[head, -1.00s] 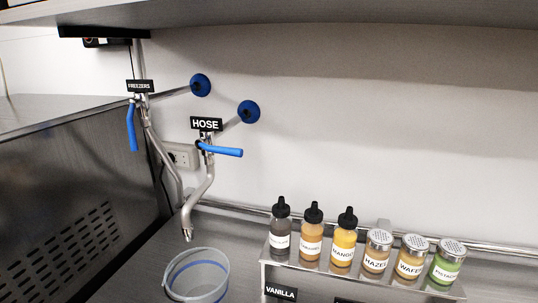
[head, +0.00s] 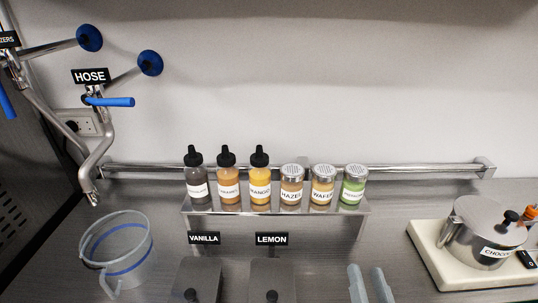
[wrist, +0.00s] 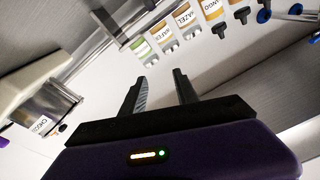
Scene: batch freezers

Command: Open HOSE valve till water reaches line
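The HOSE valve's blue lever (head: 112,102) points right, roughly level, below the black HOSE sign (head: 91,76). Its metal pipe (head: 100,150) bends down to a spout (head: 93,198), and no stream of water shows. Below the spout a clear jug (head: 135,246) with a blue line (head: 122,267) stands on the counter; I see no clear water in it. In the wrist view my gripper (wrist: 160,76) is open, with two separate fingers and nothing between them. Two pale finger-like tips at the bottom of the head view (head: 369,284) appear to be my gripper, well right of the jug and lever.
A steel rack (head: 275,207) holds several labelled bottles and jars, with VANILLA and LEMON signs below. A lidded pot (head: 480,235) stands on a cream base at the right. The FREEZERS valve lever (head: 6,104) is at the left edge. A rail (head: 420,168) runs along the wall.

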